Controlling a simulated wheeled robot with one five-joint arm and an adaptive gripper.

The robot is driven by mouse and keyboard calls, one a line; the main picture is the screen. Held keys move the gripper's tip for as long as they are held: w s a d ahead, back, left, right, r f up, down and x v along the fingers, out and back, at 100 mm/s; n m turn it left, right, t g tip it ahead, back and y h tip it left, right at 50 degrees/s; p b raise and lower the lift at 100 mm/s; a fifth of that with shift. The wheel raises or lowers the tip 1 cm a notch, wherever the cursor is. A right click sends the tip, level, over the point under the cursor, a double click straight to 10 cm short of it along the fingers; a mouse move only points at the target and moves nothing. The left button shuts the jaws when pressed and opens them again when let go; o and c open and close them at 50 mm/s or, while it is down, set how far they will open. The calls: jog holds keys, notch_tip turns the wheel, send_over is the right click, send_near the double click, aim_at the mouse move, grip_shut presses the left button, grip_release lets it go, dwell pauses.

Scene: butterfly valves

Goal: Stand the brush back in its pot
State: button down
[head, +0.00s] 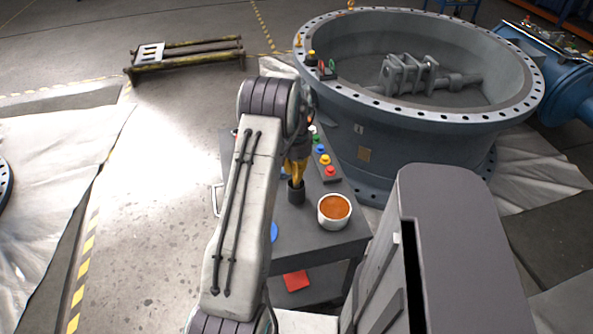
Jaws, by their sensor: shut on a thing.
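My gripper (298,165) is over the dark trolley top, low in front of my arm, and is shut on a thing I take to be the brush. Its yellow parts reach down to a small dark cylinder (296,192). I cannot tell whether this cylinder is part of the brush or a holder standing below it. The brush is small and mostly hidden by the gripper. A white pot (323,217) with orange-brown contents stands upright to the right of the gripper, near the trolley's front right edge. The gripper is apart from it.
The trolley (300,252) carries a strip with coloured knobs (324,160) behind the pot. A red item (296,281) lies on its lower shelf. A large flanged valve body (400,150) stands close behind. A grey cabinet-like shape fills the lower right. Open floor lies left.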

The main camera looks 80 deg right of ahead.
jog(key=shift+f, duration=0.25)
jog(key=c, duration=1.1)
grip_release()
jog(key=shift+c, duration=0.2)
notch_tip(320, 180, up, 12)
dwell(0.7)
